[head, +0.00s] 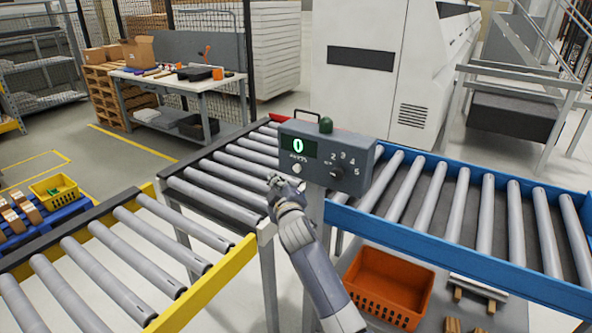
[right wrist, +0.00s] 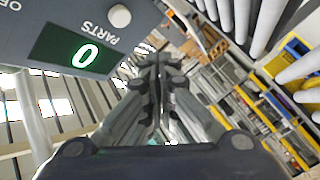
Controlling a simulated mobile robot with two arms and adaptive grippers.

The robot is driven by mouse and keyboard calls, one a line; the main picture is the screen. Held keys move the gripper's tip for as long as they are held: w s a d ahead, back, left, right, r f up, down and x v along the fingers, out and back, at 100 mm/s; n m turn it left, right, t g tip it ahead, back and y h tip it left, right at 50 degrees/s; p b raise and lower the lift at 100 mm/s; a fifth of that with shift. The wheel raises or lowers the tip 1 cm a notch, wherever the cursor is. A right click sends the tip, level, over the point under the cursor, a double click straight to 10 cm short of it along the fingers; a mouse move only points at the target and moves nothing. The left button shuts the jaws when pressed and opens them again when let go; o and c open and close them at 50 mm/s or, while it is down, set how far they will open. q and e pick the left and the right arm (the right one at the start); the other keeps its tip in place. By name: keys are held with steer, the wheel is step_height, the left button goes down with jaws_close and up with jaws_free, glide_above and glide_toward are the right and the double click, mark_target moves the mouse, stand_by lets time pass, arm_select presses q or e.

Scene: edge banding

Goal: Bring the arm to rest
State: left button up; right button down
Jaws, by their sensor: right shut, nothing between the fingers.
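My right arm reaches up from the bottom of the head view, and its gripper (head: 276,183) is just in front of the lower left of the grey control box (head: 327,155). In the right wrist view the fingers (right wrist: 160,62) are together with nothing between them. The box has a green display reading 0, a white button (head: 297,168) and a dial (head: 337,173) with numbers around it. The display (right wrist: 84,50) also shows in the right wrist view, to the left of the fingers. I cannot tell if the gripper touches the box. My left gripper is not in view.
A yellow-sided roller conveyor (head: 190,297) is at the left, a blue-sided one (head: 455,240) at the right. An orange crate (head: 388,287) sits low beneath the blue one. A workbench (head: 180,82) and a large white machine (head: 385,70) stand behind.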

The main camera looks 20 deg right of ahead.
steer(key=shift+f, duration=0.1)
steer(key=s+f+g+y+b, duration=0.1)
steer(key=s+f+g, duration=0.15)
steer(key=f, duration=0.85)
steer(key=s+f+g, duration=0.1)
steer(key=s+f, duration=0.3)
steer(key=f, duration=0.8)
steer(key=s+f+m+g+b, duration=0.1)
steer(key=s+f+g, duration=0.1)
steer(key=s+f, duration=0.7)
steer(key=s+f+m+g, duration=0.15)
steer(key=s+f, duration=0.35)
steer(key=f, duration=0.7)
steer(key=s+f+m+g, duration=0.1)
steer(key=s+f+g, duration=0.1)
steer(key=s+f, duration=0.7)
steer(key=s+d+f+m+g+y+b, duration=0.15)
steer(key=s+f, duration=0.35)
steer(key=s, duration=0.7)
steer(key=s+a+f+g+h, duration=0.1)
steer(key=s+f+g, duration=0.2)
steer(key=s+f, duration=0.6)
steer(key=s+d+f+m+g, duration=0.1)
steer(key=s+d+g, duration=0.1)
steer(key=s, duration=1.6)
steer(key=shift+f+g, duration=0.15)
steer(key=shift+g, duration=0.2)
